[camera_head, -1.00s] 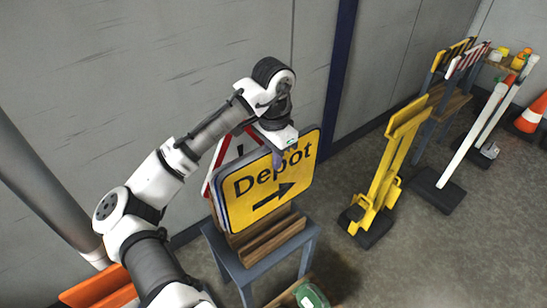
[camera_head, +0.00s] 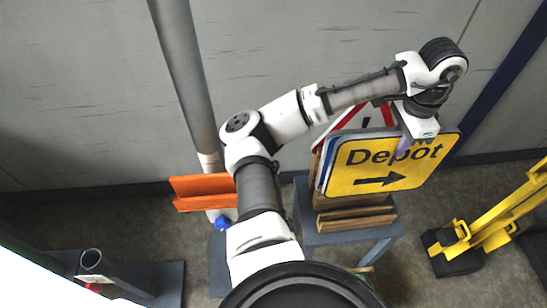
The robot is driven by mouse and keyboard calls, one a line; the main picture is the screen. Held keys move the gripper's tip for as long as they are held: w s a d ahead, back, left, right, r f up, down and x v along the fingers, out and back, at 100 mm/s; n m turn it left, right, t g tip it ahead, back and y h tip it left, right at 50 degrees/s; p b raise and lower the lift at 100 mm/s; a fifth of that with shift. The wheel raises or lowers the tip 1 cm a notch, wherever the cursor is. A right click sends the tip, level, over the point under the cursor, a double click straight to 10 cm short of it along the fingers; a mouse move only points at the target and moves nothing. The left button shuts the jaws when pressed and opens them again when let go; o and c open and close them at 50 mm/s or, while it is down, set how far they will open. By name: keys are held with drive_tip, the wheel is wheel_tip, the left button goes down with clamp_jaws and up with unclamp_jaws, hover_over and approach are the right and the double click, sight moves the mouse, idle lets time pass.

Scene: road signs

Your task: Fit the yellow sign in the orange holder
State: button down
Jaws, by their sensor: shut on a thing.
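The yellow sign (camera_head: 359,180) reads "Depot" with a black arrow and stands upright over a small table. My gripper (camera_head: 403,148) is shut on the top edge of the yellow sign, right of its middle. The fingertips are partly hidden by the gripper body. The orange holder (camera_head: 203,184), two orange boards low by the wall, is to the left of the sign, behind my arm. Its right end is hidden by my arm.
Other signs, one red-edged and triangular (camera_head: 345,122), stand behind the yellow sign. The grey table (camera_head: 301,204) has wooden slats (camera_head: 352,224). A grey pole (camera_head: 184,75) rises by the orange holder. A yellow stand (camera_head: 482,232) is at right.

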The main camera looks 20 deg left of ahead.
sight(392, 161)
wheel_tip(392, 161, down, 20)
drive_tip(key=shift+r+p, duration=0.2)
drive_tip(key=shift+p, duration=1.05)
drive_tip(key=shift+f, duration=0.2)
drive_tip(key=c, duration=1.4)
unclamp_jaws()
drive_tip(key=shift+b, duration=0.3)
drive_tip(key=r, duration=0.4)
drive_tip(key=r+b, duration=0.1)
drive_tip(key=r, duration=0.4)
drive_tip(key=r+b, duration=0.1)
drive_tip(key=r, duration=0.4)
drive_tip(key=shift+s+d, duration=0.25)
drive_tip(key=shift+f, duration=0.1)
